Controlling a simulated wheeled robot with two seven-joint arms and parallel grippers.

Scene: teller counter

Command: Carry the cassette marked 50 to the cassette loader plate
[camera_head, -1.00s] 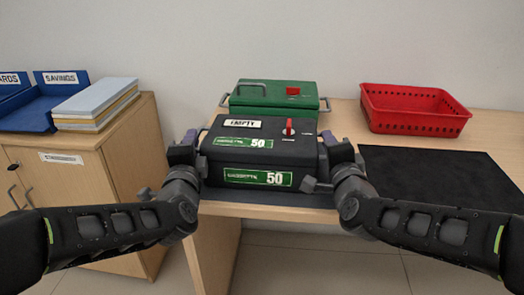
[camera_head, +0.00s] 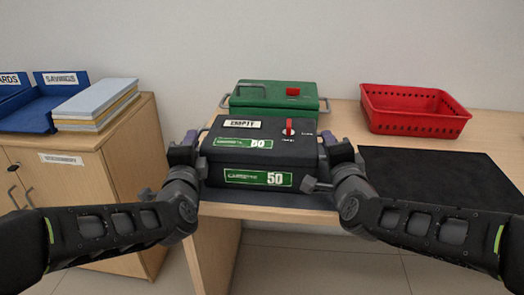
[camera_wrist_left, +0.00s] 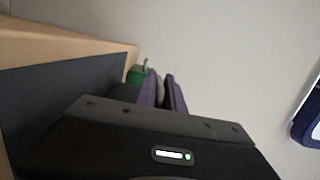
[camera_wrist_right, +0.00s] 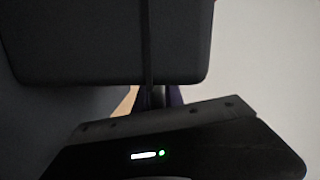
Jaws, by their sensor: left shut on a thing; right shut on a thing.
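The black cassette marked 50 (camera_head: 233,167) is upright at the counter's front edge, with green labels, an EMPTY tag and a red lever on top. My left gripper (camera_head: 190,143) is shut at its left side, and my right gripper (camera_head: 331,143) is shut at its right side. The arms hide most of the side handles. A dark flat surface (camera_head: 270,198) shows just below the cassette; I cannot tell whether they touch. The left fingers (camera_wrist_left: 162,92) show in the left wrist view. The cassette's dark body fills the top of the right wrist view (camera_wrist_right: 110,45). I cannot identify the loader plate for certain.
A green cassette (camera_head: 262,98) with handles stands right behind. A red basket (camera_head: 415,108) is at the back right. A bare black mat (camera_head: 440,175) lies on the right. A wooden cabinet (camera_head: 100,185) with trays and stacked pads stands left.

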